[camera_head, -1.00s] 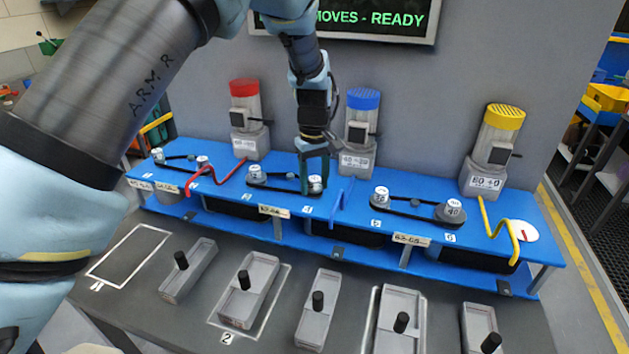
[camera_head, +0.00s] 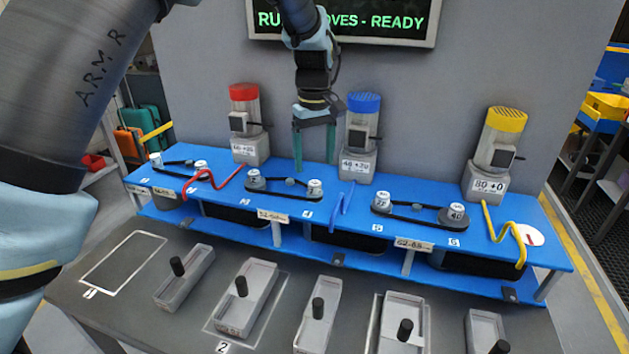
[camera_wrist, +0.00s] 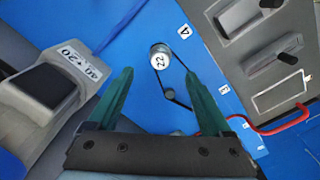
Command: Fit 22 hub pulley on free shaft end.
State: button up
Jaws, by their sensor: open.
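A pale pulley marked 22 (camera_wrist: 160,57) sits on the blue deck beside label 4. In the head view this pulley (camera_head: 315,188) is at the right end of a black belt, seated upright as far as I can tell. The shaft under it is hidden. My gripper (camera_head: 314,164) is open and empty, fingers pointing down, above and apart from the 22 pulley. In the wrist view the pulley shows just beyond the gap between my fingertips (camera_wrist: 157,77).
Red (camera_head: 244,125), blue (camera_head: 362,135) and yellow (camera_head: 497,155) capped motors stand behind the deck (camera_head: 350,225). A red bent rod (camera_head: 215,180) and a blue one (camera_head: 343,200) flank this belt. Grey trays with black posts (camera_head: 245,300) line the front.

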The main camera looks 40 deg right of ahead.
jog(key=shift+r, duration=1.5)
jog(key=w+a+n, duration=0.1)
jog(key=w+a, duration=0.5)
jog(key=a, duration=0.7)
jog(key=w+a, duration=0.6)
jog(key=a, duration=0.6)
jog(key=s+a+f, duration=0.1)
jog(key=s+a, duration=0.3)
jog(key=a, duration=0.8)
jog(key=s+a+f+t, duration=0.1)
jog(key=s+a, duration=0.3)
jog(key=a, duration=0.8)
jog(key=shift+s+f+t, duration=0.15)
jog(key=shift+f+t, duration=0.15)
jog(key=shift+f, duration=0.5)
